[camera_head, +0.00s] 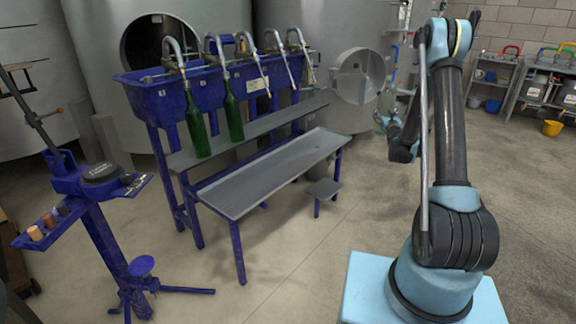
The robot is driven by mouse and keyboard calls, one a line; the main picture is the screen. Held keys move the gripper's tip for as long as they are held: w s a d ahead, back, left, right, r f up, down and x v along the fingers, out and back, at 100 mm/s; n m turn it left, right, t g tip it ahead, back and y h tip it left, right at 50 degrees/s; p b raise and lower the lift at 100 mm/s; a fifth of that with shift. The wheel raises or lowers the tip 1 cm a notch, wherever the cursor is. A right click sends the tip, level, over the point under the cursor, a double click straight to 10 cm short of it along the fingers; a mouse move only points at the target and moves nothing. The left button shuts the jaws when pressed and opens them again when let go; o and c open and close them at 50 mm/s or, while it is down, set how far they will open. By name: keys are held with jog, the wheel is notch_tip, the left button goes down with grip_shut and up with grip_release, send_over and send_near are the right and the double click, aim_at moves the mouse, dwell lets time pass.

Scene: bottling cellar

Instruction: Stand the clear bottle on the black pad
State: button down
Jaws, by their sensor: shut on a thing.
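My gripper (392,130) is to the left of my arm, right of the filling bench, and held in the air. It is small in the view and partly dark against the floor. It is shut on a pale, see-through thing that looks like the clear bottle (385,117); its outline is faint and its tilt is hard to tell. The round black pad (102,173) sits on the blue stand at the far left, well away from my gripper. Nothing stands on the pad.
A blue filling bench (185,95) stands between, with several spouts, two green bottles (196,125) and a long grey tray (275,172). Corks (36,233) lie on the blue stand's side shelf. Steel tanks stand behind.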

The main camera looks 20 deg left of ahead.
jog(key=s+a+f+n+g+y, duration=0.2)
jog(key=s+a+f+y, duration=0.15)
jog(key=a, duration=1.25)
jog(key=s+a+f+n+g+y, duration=0.2)
jog(key=s+a+f+n+y, duration=0.15)
jog(key=a, duration=1.25)
jog(key=s+a+f+n+g+y, duration=0.2)
jog(key=s+a+f+g+y, duration=0.15)
jog(key=a, duration=1.25)
notch_tip(320, 180, down, 9)
jog(key=shift+s+d+t+h, duration=0.15)
jog(key=shift+s+t+h, duration=0.2)
jog(key=shift+s+t, duration=0.1)
jog(key=shift+m, duration=0.25)
jog(key=c, duration=0.6)
grip_release()
jog(key=shift+o, duration=0.2)
jog(key=shift+r, duration=0.1)
